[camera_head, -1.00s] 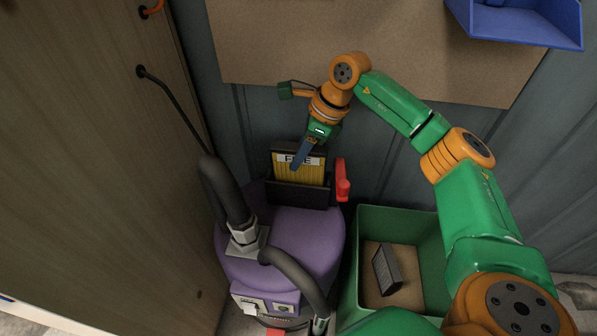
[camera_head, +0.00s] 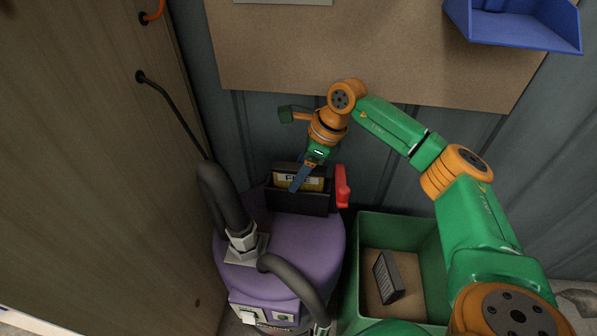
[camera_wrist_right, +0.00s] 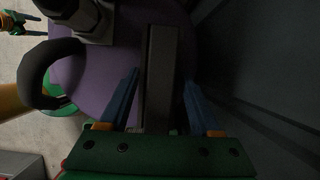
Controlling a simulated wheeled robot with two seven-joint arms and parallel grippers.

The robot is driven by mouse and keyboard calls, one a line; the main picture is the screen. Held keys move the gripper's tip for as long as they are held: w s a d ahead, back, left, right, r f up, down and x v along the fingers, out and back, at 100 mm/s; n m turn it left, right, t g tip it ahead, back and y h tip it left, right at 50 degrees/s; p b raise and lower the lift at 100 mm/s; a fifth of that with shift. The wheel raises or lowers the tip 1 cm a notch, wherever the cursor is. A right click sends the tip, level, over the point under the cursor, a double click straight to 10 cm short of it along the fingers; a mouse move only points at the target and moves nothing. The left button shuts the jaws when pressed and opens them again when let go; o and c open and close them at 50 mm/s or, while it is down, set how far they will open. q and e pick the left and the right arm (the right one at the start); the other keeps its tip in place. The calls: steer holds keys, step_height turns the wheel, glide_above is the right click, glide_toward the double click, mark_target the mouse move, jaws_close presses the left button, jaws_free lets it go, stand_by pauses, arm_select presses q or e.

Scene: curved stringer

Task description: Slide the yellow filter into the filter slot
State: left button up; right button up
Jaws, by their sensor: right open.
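The yellow filter (camera_head: 314,185), dark-framed with a pale label, stands upright in the black filter slot (camera_head: 298,204) on top of the purple machine (camera_head: 290,250). Only a low band of yellow and the upper frame show above the slot's front wall; the lower part is hidden. My right gripper (camera_head: 295,188) is open at the filter, its blue finger in front of the label. In the right wrist view, the two blue fingers lie on either side of a dark bar (camera_wrist_right: 161,75); contact cannot be told. A small gripper, apparently my left (camera_wrist_right: 22,24), shows at that view's top left.
A red lever (camera_head: 342,186) stands just right of the slot. A thick dark hose (camera_head: 222,195) rises on the left. A green bin (camera_head: 368,235) holding a dark grilled block (camera_head: 388,277) stands to the right. A blue tray (camera_head: 515,28) hangs at upper right.

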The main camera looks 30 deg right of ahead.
steer(key=p+v, duration=0.2)
steer(key=v, duration=1)
arm_select(q)
steer(key=shift+s+d+r, duration=0.8)
steer(key=shift+s+r, duration=0.1)
steer(key=shift+r, duration=0.2)
arm_select(e)
steer(key=shift+f, duration=0.1)
arm_select(q)
steer(key=shift+a, duration=0.15)
